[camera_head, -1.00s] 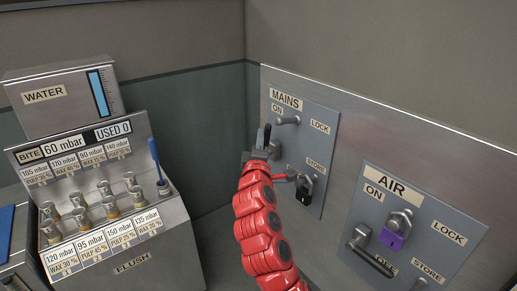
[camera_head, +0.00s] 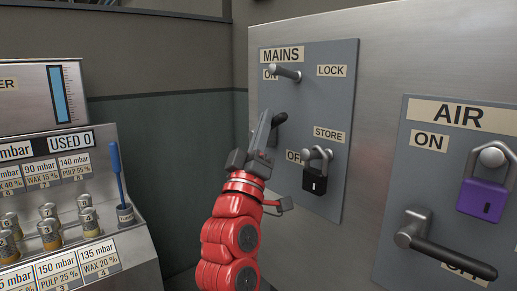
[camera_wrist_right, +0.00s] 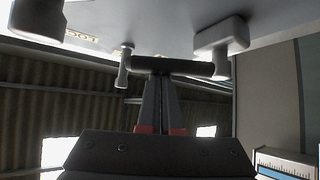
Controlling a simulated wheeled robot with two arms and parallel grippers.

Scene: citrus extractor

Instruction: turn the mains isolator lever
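The mains panel (camera_head: 322,95) is grey, with ON, LOCK, OFF and STORE labels. The mains isolator lever (camera_head: 279,120) is dark and mostly hidden behind my right gripper (camera_head: 264,122) in the head view. In the right wrist view, the lever's bar (camera_wrist_right: 190,70) runs sideways from a pale hub (camera_wrist_right: 224,38). The tips of my right gripper (camera_wrist_right: 160,82) reach the bar. Its fingers lie close together, side by side along the bar; they look shut, not around it. Whether they touch it I cannot tell. My left gripper is not in view.
A black padlock (camera_head: 315,180) hangs at STORE, right of my gripper. A bare post (camera_head: 286,73) sticks out near ON. The air panel, with a lever (camera_head: 440,248) and purple padlock (camera_head: 484,198), is at right. A metal dispenser (camera_head: 100,245) stands at left.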

